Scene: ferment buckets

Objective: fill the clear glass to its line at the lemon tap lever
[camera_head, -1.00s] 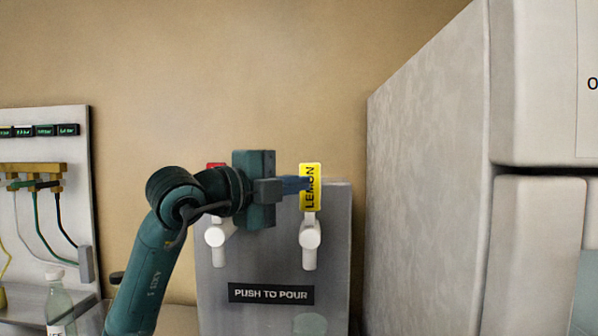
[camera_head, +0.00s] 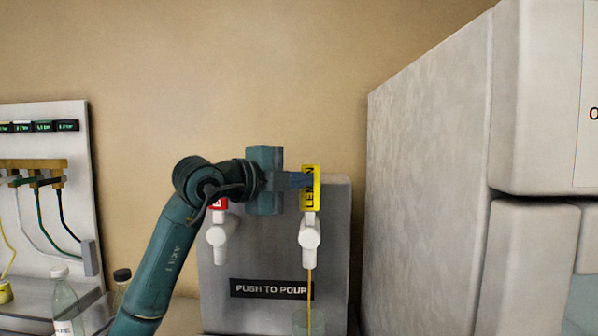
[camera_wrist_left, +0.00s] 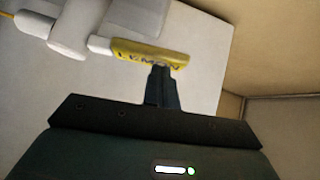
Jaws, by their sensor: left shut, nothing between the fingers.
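The yellow lemon tap lever (camera_head: 311,187) stands above its white tap (camera_head: 310,233) on the grey dispenser. A thin amber stream (camera_head: 310,290) runs down from the spout. The clear glass (camera_head: 308,322) is under this tap at the bottom edge of the head view; its lower part is cut off, and its line and level cannot be made out. My left gripper (camera_head: 303,180) is shut and empty, its fingertips against the lever's left side. The left wrist view shows the fingertips (camera_wrist_left: 161,72) at the lemon lever (camera_wrist_left: 150,54). My right gripper is not in view.
A second tap (camera_head: 220,232) with a red lever (camera_head: 219,203), partly hidden by my gripper, is to the left. A large pale cabinet (camera_head: 430,190) stands close on the right. Bottles (camera_head: 64,300) and a hose panel (camera_head: 45,190) are at the left.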

